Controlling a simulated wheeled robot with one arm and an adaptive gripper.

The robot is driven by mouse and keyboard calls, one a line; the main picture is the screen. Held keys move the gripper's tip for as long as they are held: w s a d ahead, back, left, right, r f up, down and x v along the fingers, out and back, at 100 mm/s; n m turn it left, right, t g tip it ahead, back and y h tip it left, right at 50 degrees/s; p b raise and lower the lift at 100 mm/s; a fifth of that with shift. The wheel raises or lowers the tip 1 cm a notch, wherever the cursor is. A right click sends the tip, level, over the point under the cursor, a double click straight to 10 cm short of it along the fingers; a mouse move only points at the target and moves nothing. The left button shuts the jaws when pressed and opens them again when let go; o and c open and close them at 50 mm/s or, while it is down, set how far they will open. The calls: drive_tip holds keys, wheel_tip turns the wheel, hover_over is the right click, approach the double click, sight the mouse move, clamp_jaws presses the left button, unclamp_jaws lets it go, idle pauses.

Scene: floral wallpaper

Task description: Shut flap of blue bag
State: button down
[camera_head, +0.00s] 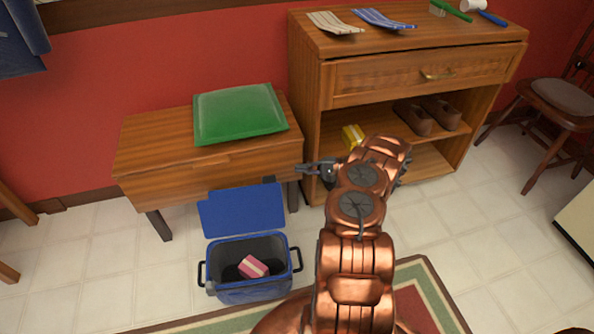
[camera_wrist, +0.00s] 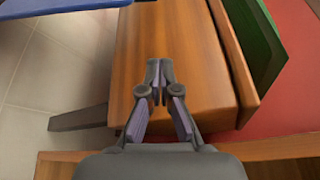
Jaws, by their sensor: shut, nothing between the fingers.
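The blue bag (camera_head: 250,285) stands open on the floor, in front of the small wooden table. Its flap (camera_head: 241,209) is raised at the back, leaning toward the table. A pink and white item (camera_head: 253,267) lies inside the bag. My gripper (camera_head: 299,168) is shut and empty, up and to the right of the flap, near the table's right end. In the wrist view my gripper (camera_wrist: 158,65) points across the table's wood, and a blue edge, likely the flap (camera_wrist: 60,6), shows at the top left.
A green cushion-like item (camera_head: 238,113) lies on the small table (camera_head: 155,150). A wooden cabinet (camera_head: 310,100) stands to the right, holding shoes (camera_head: 428,117) and a yellow item (camera_head: 352,136). A rug (camera_head: 440,300) lies in front. Tiled floor left of the bag is clear.

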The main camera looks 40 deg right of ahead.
drive_tip(key=x, duration=0.2)
drive_tip(key=b+x, duration=0.1)
drive_tip(key=x, duration=0.5)
drive_tip(key=shift+s+a+r+b, duration=0.15)
drive_tip(key=shift+s+a+b, duration=0.05)
drive_tip(key=shift+a+b, duration=0.15)
drive_tip(key=shift+s+a+r+b, duration=0.2)
drive_tip(key=shift+s+a+r, duration=0.15)
drive_tip(key=shift+s, duration=0.25)
drive_tip(key=shift+s+a+r+b, duration=0.15)
drive_tip(key=shift+s+a+r, duration=0.15)
drive_tip(key=shift+s, duration=0.35)
drive_tip(key=shift+a, duration=0.1)
